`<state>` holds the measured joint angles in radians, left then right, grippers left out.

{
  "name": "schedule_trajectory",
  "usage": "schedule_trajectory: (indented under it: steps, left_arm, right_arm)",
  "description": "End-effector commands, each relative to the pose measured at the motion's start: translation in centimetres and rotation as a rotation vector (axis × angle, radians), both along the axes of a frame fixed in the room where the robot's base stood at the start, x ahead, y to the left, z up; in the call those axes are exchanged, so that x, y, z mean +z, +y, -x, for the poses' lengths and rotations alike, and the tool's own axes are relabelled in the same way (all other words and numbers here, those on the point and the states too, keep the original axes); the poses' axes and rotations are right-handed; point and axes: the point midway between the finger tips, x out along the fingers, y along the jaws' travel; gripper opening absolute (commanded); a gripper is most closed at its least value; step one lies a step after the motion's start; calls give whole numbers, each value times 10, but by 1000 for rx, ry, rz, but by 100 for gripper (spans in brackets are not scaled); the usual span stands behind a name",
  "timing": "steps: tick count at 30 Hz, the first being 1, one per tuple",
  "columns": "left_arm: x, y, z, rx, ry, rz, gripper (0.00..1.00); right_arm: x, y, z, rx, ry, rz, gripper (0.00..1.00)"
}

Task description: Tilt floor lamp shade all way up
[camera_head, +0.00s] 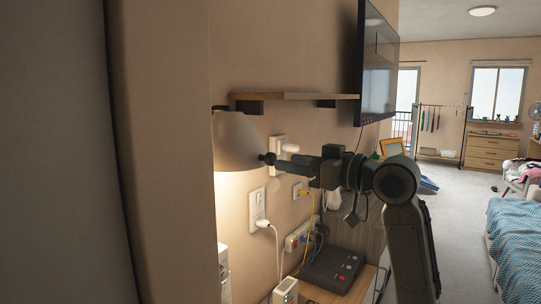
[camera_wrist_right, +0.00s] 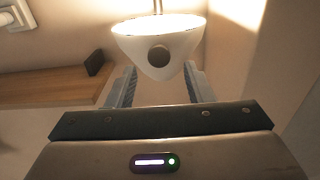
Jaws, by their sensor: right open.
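The floor lamp's shade (camera_head: 236,143) is a pale cone at the left of the head view, lit, with its glow falling on the wall below. In the right wrist view the white shade (camera_wrist_right: 140,42) sits just beyond and between the fingertips, with a round dark knob (camera_wrist_right: 159,56) facing me. My right gripper (camera_head: 279,162) is level at the shade's right side; its fingers (camera_wrist_right: 160,88) are apart with nothing gripped between them. I cannot tell whether a fingertip touches the shade. The lamp's pole is not clearly seen. My left gripper is not in view.
A wall shelf (camera_head: 300,97) and a TV (camera_head: 378,65) are above my right arm. Sockets with cables (camera_head: 258,208) are on the wall below. A dark device (camera_head: 332,270) sits on a low cabinet. Open floor (camera_head: 455,215) and a bed (camera_head: 520,240) are at the right.

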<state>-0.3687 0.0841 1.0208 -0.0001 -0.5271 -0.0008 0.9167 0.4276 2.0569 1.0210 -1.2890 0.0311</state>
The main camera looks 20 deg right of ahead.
Motion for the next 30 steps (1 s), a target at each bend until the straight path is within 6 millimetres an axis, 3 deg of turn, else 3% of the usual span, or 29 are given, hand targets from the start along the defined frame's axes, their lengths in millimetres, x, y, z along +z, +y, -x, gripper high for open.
schedule_trajectory:
  steps: [12, 24, 25, 30]
  left_arm:
    - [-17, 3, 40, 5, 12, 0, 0]
    - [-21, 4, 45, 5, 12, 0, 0]
    - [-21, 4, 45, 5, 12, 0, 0]
    - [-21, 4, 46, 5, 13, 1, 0]
  right_arm:
    - [1, 35, -43, 2, 1, -2, 47]
    - [0, 39, -49, 0, 0, 1, 47]
    - [0, 39, -49, 0, 0, 1, 45]
    - [0, 39, -49, 0, 0, 1, 12]
